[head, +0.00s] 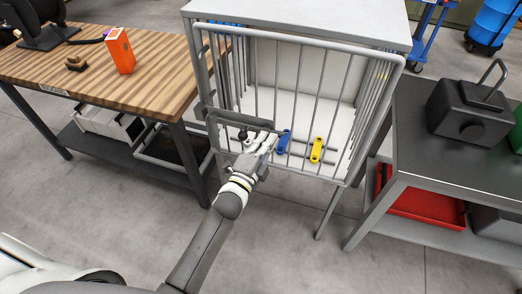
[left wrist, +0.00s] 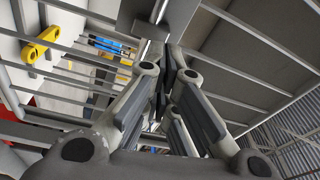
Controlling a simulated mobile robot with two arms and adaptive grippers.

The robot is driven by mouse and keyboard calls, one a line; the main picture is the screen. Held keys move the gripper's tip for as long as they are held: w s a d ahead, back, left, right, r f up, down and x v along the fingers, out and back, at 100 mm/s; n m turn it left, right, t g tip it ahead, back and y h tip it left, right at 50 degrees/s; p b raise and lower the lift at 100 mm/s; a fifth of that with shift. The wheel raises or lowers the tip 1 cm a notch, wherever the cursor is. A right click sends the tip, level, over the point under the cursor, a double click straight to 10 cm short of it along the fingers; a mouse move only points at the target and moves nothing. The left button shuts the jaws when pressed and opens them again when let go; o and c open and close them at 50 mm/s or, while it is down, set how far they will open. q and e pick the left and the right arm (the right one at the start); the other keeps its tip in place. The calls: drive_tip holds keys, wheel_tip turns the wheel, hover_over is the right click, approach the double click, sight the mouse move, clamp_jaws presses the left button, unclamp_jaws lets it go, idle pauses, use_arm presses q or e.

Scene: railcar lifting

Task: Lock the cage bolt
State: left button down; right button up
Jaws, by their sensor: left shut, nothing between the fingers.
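The cage (head: 299,13) is a pale box with a barred front gate (head: 318,44). A dark grey horizontal bar, which looks like the cage bolt (head: 238,117), lies across the lower left of the gate. My left gripper (head: 270,138) is at the gate just below the right end of this bar. In the left wrist view its fingers (left wrist: 166,72) are shut with nothing between them, close to the bars and below a grey plate (left wrist: 143,18). Contact with the bolt cannot be told, nor whether the bolt is engaged. My right gripper is not in view.
A blue link (head: 284,142) and a yellow link (head: 316,150) show behind the bars. A wooden workbench (head: 60,65) with an orange box (head: 119,50) stands left. A dark metal table (head: 415,150) with a black case (head: 470,112) stands right. Floor in front is open.

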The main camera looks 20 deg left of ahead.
sight(239, 135)
use_arm(q)
drive_tip(key=a, duration=0.2)
drive_tip(key=s+a+f, duration=0.1)
drive_tip(key=shift+a, duration=0.25)
drive_tip(key=a, duration=0.5)
drive_tip(key=shift+w+r+p, duration=0.1)
drive_tip(key=shift+w+p, duration=0.05)
drive_tip(key=shift+p, duration=0.2)
drive_tip(key=shift+w, duration=0.1)
